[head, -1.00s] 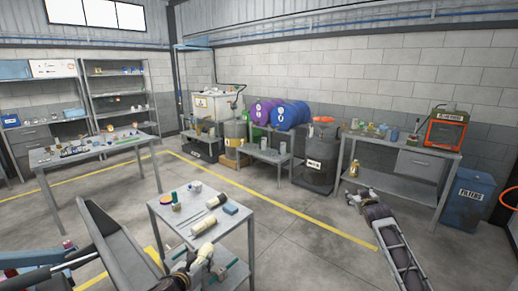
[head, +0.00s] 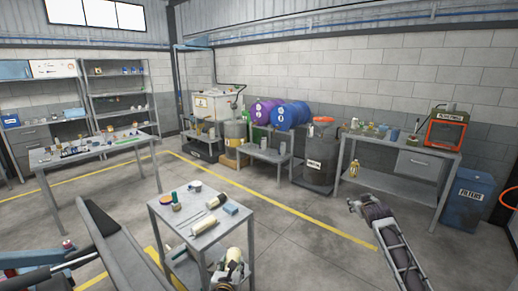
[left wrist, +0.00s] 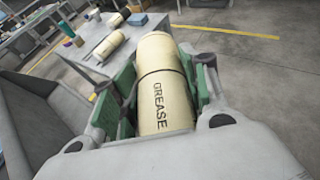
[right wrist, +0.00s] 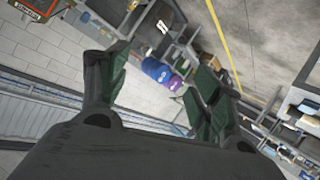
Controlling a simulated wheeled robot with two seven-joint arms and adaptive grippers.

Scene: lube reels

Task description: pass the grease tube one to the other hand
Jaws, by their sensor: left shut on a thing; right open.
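The cream grease tube (left wrist: 160,90), lettered GREASE, is held between the green finger pads of my left gripper (left wrist: 165,75). In the head view the held tube (head: 234,257) shows low at the right front of the small cart, partly hidden by my left gripper (head: 233,265). Two similar cream tubes lie on the cart top, a nearer one (head: 204,225) and a farther one (head: 217,201). My right gripper (head: 353,204) is off to the right over open floor, well apart from the held tube. In the right wrist view its fingers (right wrist: 155,80) are spread and empty.
The small grey cart (head: 180,222) also carries a blue box (head: 231,208) and a green bottle (head: 174,197). A workbench (head: 405,180) stands at the back right beside a blue filter bin (head: 467,198). Floor (head: 310,238) between my two grippers is clear.

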